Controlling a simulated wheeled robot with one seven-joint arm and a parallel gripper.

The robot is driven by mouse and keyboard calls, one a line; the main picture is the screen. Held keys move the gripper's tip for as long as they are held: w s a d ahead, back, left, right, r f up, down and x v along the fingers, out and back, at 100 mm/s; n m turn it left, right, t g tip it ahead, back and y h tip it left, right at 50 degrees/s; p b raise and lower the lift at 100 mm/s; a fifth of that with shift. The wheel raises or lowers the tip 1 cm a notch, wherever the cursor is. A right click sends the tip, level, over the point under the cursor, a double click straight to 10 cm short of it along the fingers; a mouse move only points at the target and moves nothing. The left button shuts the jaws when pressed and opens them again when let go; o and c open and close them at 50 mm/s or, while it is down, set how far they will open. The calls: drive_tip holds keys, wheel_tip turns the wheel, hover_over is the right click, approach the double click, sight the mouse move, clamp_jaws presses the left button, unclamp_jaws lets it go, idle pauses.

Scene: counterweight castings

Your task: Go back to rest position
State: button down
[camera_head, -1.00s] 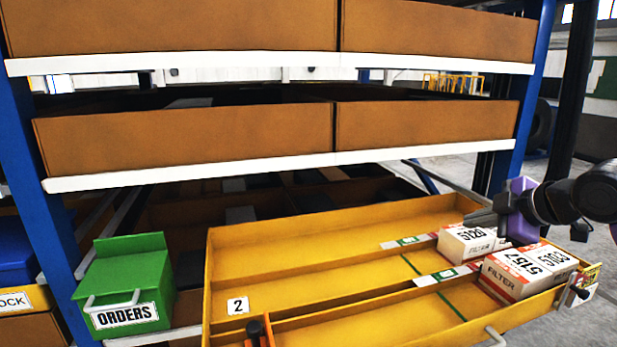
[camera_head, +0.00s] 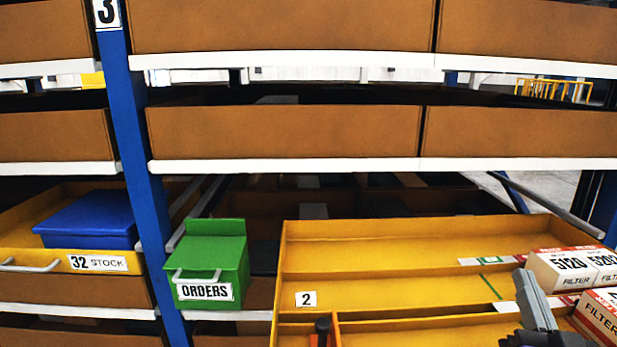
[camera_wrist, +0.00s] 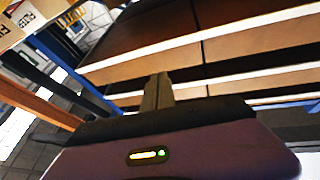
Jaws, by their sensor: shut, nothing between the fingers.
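My gripper (camera_head: 535,300) is at the lower right of the head view, in front of the yellow drawer (camera_head: 350,247). Its grey fingers point up and are closed together with nothing between them. The closed fingers also show in the wrist view (camera_wrist: 158,93), above the purple gripper body. White and red filter boxes marked 5120 (camera_head: 562,268) lie in the drawer to the right of my gripper. Another filter box (camera_head: 600,318) lies nearer, also to its right.
A green ORDERS bin (camera_head: 208,262) hangs left of the yellow drawer. A blue box (camera_head: 88,222) sits in a drawer marked 32 STOCK at the far left. A blue rack post (camera_head: 140,170) and brown shelf bins (camera_head: 285,132) stand behind. Grey floor (camera_head: 548,185) shows at the right.

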drive_tip(key=s+a+f+n+g+y, duration=0.1)
drive_tip(key=s+a+f, duration=0.3)
drive_tip(key=s, duration=0.7)
drive_tip(key=s+a+f+n+g+y, duration=0.2)
drive_tip(key=s+a+f, duration=0.3)
drive_tip(key=s+f, duration=0.4)
drive_tip(key=s+a+f+n+g+y, duration=0.1)
drive_tip(key=s+a+f, duration=0.4)
drive_tip(key=s, duration=1)
wheel_tip(320, 180, down, 2)
drive_tip(key=g+y, duration=0.1)
drive_tip(key=g, duration=0.1)
drive_tip(key=shift+s+a+f+n+g, duration=0.15)
drive_tip(key=shift+s+f+n+g, duration=0.05)
drive_tip(key=shift+f+n+g, duration=0.1)
